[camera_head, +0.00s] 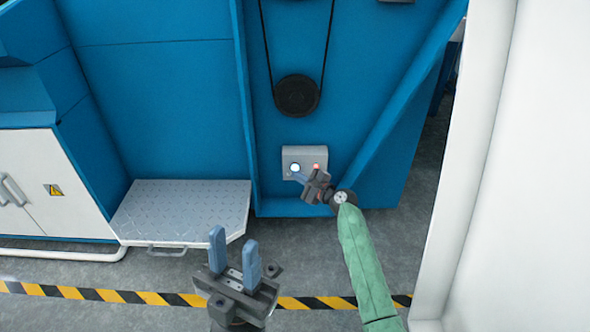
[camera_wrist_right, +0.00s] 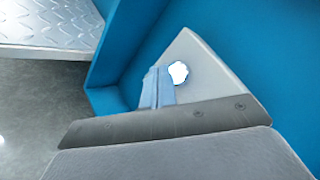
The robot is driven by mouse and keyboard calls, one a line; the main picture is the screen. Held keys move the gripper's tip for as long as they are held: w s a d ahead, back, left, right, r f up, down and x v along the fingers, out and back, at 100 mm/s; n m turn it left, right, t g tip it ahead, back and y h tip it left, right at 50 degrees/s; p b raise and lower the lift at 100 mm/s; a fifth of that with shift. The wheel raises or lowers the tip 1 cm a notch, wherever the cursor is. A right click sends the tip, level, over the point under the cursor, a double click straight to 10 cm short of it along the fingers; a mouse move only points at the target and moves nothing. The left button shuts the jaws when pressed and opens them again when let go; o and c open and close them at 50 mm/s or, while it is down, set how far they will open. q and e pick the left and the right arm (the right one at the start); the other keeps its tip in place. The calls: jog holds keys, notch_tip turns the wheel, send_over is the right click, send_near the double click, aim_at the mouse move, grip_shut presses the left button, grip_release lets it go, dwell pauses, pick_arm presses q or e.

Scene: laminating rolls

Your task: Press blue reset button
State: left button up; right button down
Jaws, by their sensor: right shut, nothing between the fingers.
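A small grey button box (camera_head: 290,153) is mounted low on the blue machine panel. On it, a white-glowing button with a bluish rim (camera_head: 295,168) is at the left and a red button (camera_head: 317,167) is at the right. My right gripper (camera_head: 297,177) is shut and empty, its fingertips at or just below the left button; I cannot tell if they touch. In the right wrist view, the shut fingers (camera_wrist_right: 158,88) point at the grey box (camera_wrist_right: 205,75), beside the glowing button (camera_wrist_right: 178,72). My left gripper (camera_head: 233,258) is open and empty above the floor.
A metal tread-plate step (camera_head: 180,205) stands left of the box. A black pulley with a belt (camera_head: 297,95) is above it. A slanted blue brace (camera_head: 400,95) and a white wall (camera_head: 515,180) are at the right. Yellow-black tape (camera_head: 130,297) crosses the floor.

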jog(key=shift+w, duration=0.8)
dwell(1.4)
dwell(0.4)
jog(key=shift+s+p, duration=0.7)
jog(key=shift+s, duration=0.15)
jog(key=s+p, duration=0.3)
jog(key=s, duration=0.2)
dwell(0.8)
